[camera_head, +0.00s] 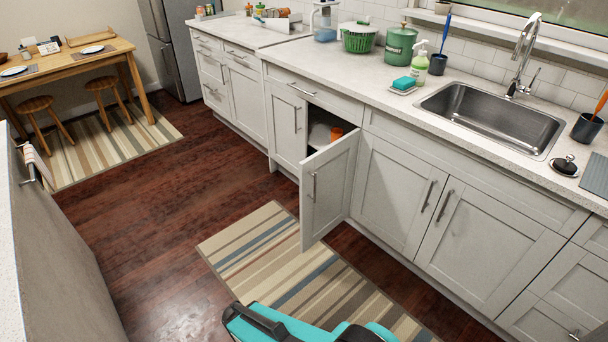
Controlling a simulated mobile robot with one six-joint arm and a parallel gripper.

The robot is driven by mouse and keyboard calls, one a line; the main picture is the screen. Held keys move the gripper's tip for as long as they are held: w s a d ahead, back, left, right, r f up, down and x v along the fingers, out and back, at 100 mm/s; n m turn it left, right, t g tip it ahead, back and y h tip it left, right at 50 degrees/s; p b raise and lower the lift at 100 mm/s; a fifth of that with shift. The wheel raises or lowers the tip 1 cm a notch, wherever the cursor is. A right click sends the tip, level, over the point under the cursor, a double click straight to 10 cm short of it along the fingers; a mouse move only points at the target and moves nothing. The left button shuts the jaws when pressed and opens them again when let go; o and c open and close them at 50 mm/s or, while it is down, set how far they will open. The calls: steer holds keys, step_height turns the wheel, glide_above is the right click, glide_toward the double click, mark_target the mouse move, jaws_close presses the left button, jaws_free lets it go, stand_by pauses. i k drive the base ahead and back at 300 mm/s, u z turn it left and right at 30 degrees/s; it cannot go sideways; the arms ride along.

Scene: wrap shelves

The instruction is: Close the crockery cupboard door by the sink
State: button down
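The cupboard door (330,193), white with a recessed panel, stands open to the left of the sink (492,117). It juts out from the counter front over the striped rug. Its vertical metal handle (313,187) is near its free edge. Behind it the crockery cupboard opening shows white crockery (320,134) and an orange item (336,133); the lower inside is hidden by the door. My gripper is not in view; a teal and black part at the bottom edge looks like my own body.
A striped rug (268,241) lies on dark wood floor below the door. Closed cupboard doors flank the opening. A grey-sided counter (70,255) stands at the left. Open floor lies between. A table (68,65) with stools is at the far left.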

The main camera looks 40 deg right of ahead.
mark_target(326, 177)
steer(key=z, duration=0.1)
steer(key=i, duration=0.95)
steer(key=u, duration=0.05)
